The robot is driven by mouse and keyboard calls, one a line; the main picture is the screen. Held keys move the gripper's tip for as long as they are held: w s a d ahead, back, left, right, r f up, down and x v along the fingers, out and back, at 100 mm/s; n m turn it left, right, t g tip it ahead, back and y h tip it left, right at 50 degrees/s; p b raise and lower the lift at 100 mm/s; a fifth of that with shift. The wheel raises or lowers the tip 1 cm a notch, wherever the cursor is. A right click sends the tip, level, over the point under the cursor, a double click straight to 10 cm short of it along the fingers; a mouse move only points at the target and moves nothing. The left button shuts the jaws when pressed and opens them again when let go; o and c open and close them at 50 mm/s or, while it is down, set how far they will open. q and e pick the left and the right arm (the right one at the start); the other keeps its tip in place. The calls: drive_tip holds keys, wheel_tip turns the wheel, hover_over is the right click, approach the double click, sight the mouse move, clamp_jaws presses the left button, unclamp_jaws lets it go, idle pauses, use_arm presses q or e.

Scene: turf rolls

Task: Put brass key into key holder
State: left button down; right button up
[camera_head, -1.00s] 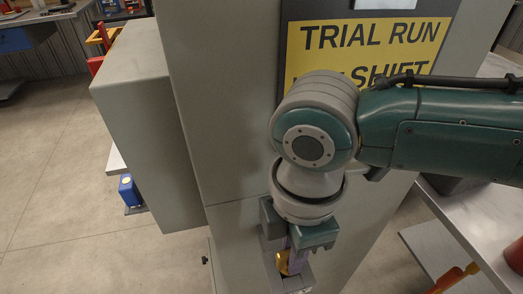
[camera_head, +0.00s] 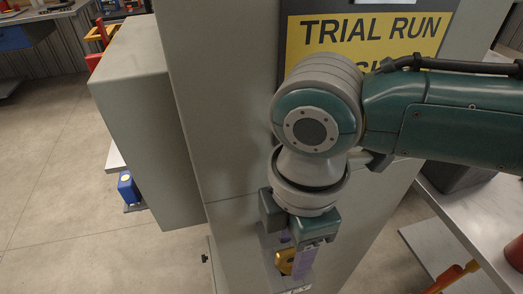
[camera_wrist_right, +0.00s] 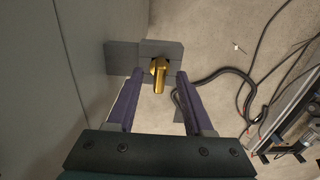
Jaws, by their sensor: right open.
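The brass key (camera_head: 285,261) is at the grey key holder (camera_head: 299,289) on the front of the grey cabinet. In the right wrist view the brass key (camera_wrist_right: 159,74) stands against the grey holder block (camera_wrist_right: 122,58), its near end toward the camera. It looks set in the holder, but how deep is hidden. My right gripper (camera_head: 293,256) is above the holder, with its purple fingers on either side of the key. In the wrist view the right gripper (camera_wrist_right: 160,78) is open, with a gap between each finger and the key. My left gripper is not in view.
The grey cabinet (camera_head: 235,120) stands close behind my right gripper and bears a yellow sign (camera_head: 370,35). A metal table (camera_head: 480,225) with a red object (camera_head: 514,252) is at the right. A cable (camera_wrist_right: 245,85) lies on the floor.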

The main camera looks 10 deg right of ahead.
sight(292, 251)
wheel_tip(292, 251, up, 8)
drive_tip(key=shift+r, duration=0.25)
drive_tip(key=s+a+m+t+y, duration=0.2)
drive_tip(key=s+a+m+y, duration=0.2)
drive_tip(key=s+a+m, duration=0.15)
drive_tip(key=s+d+f+m+t+h, duration=0.1)
drive_tip(key=s+d+m+h, duration=0.15)
drive_tip(key=d+m, duration=0.35)
drive_tip(key=s+d+f+m+t+h, duration=0.1)
drive_tip(key=s+d+m, duration=0.35)
drive_tip(key=d, duration=0.35)
wheel_tip(292, 251, up, 32)
drive_tip(key=p, duration=3.2)
drive_tip(key=shift+w+d, duration=0.15)
drive_tip(key=shift+d, duration=0.15)
